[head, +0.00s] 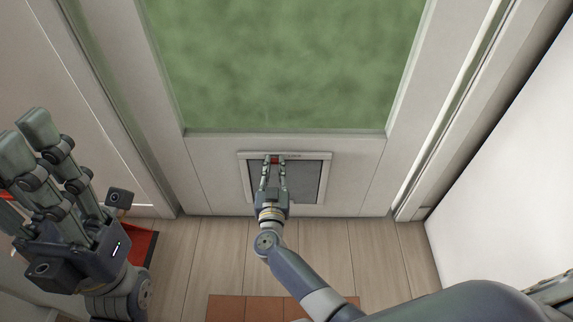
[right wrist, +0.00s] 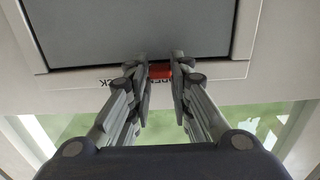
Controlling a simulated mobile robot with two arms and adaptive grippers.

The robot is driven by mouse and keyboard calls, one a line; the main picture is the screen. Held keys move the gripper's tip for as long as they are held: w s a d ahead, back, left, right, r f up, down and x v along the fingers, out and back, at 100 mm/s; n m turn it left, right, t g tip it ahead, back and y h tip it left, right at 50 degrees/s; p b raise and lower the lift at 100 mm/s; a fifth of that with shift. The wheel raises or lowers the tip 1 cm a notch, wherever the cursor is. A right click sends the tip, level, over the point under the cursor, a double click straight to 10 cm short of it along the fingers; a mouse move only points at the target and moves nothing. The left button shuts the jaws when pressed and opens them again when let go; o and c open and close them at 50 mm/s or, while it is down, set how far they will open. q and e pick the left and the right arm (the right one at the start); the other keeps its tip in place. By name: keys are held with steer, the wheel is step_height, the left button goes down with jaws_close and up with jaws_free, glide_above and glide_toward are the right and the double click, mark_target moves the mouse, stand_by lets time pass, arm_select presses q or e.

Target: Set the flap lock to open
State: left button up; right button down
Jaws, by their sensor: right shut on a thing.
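The pet flap (head: 302,182) is a grey panel in a pale frame, low in the white door. The flap lock's red slider (head: 274,159) sits on the frame's top bar; it also shows in the right wrist view (right wrist: 160,71). My right gripper (head: 274,160) is shut on the slider, with one fingertip on each side of it. Dark lettering (right wrist: 107,82) is beside the slider, partly covered by the fingers, so I cannot tell which marking the slider is at. My left gripper (head: 25,142) is raised at the left, away from the flap, open and empty.
The door has a large green-looking glass pane (head: 285,60) above the flap. A white wall or panel (head: 510,170) stands at the right. A terracotta mat (head: 228,308) lies on the wooden floor (head: 185,265). A red tray-like thing (head: 143,246) is partly hidden behind my left gripper.

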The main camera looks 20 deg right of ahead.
steer(key=shift+a, duration=0.25)
steer(key=c, duration=1.4)
jaws_free()
steer(key=shift+a, duration=0.1)
steer(key=shift+c, duration=0.2)
